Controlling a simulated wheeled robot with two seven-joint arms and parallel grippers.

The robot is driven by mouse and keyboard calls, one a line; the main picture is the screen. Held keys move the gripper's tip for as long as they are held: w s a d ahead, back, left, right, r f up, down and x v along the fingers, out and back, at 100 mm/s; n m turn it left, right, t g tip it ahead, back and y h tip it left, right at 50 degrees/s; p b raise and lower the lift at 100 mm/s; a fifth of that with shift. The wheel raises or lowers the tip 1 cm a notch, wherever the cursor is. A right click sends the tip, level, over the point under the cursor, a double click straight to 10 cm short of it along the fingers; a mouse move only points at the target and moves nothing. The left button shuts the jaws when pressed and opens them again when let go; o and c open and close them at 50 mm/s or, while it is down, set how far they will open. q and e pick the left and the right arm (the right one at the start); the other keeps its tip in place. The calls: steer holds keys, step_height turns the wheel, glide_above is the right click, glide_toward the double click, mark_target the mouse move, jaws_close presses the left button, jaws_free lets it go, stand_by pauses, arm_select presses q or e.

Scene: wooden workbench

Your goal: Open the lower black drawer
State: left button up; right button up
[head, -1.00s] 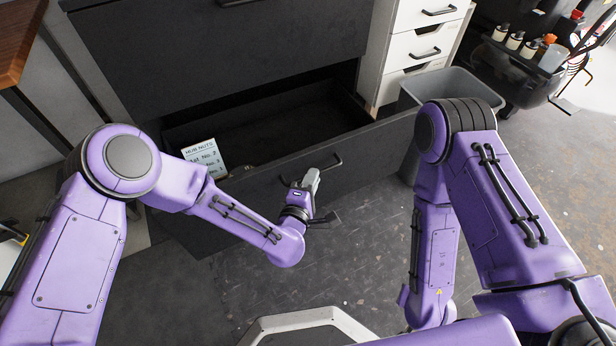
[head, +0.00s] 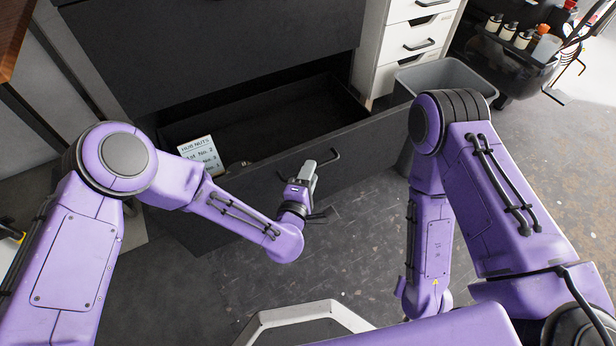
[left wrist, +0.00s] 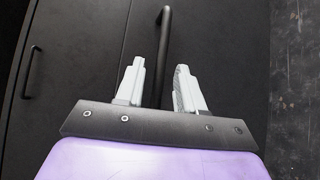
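The lower black drawer (head: 350,150) stands well out from the cabinet, and its dark inside shows. A white card reading "HUB NUTS" (head: 201,155) stands in its left part. My left gripper (head: 306,172) is at the drawer's front, at its black bar handle (head: 335,154). In the left wrist view the handle (left wrist: 163,50) runs between the two pale fingers of the left gripper (left wrist: 160,88). The fingers are apart, with a gap visible on each side of the bar. My right arm hangs at the right; its gripper is out of view.
The closed upper black drawer (head: 210,50) is above. A grey bin (head: 445,75) stands close to the drawer's right end, beside a white drawer unit (head: 415,35). A wooden top (head: 12,35) is at the upper left. Dark floor is free before the drawer.

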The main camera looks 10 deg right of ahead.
arm_select(q)
steer(key=p+v, duration=0.2)
steer(key=v, duration=0.8)
steer(key=shift+s, duration=0.25)
steer(key=shift+a, duration=0.1)
steer(key=s+a+f+m+g+y, duration=0.3)
steer(key=s+a+f+m, duration=0.1)
steer(key=a+f, duration=0.25)
steer(key=s+a+f+m+g+y, duration=0.2)
steer(key=s+a+f+m+g, duration=0.15)
steer(key=a+f, duration=0.3)
steer(key=s+a+f+g+y, duration=0.1)
steer(key=s+a+g+y, duration=0.1)
steer(key=s+a, duration=0.35)
steer(key=s+a+g+y, duration=0.1)
steer(key=s+a+y, duration=0.1)
steer(key=a, duration=0.6)
steer(key=s+a+f+g+y, duration=0.1)
steer(key=s+a+g+y, duration=0.1)
steer(key=s+a, duration=0.35)
step_height(320, 180, up, 28)
steer(key=w+a+p, duration=0.1)
steer(key=p, duration=2.7)
steer(key=shift+w+a+r+p, duration=0.15)
steer(key=shift+w+a+p, duration=0.15)
steer(key=shift+a+p, duration=0.1)
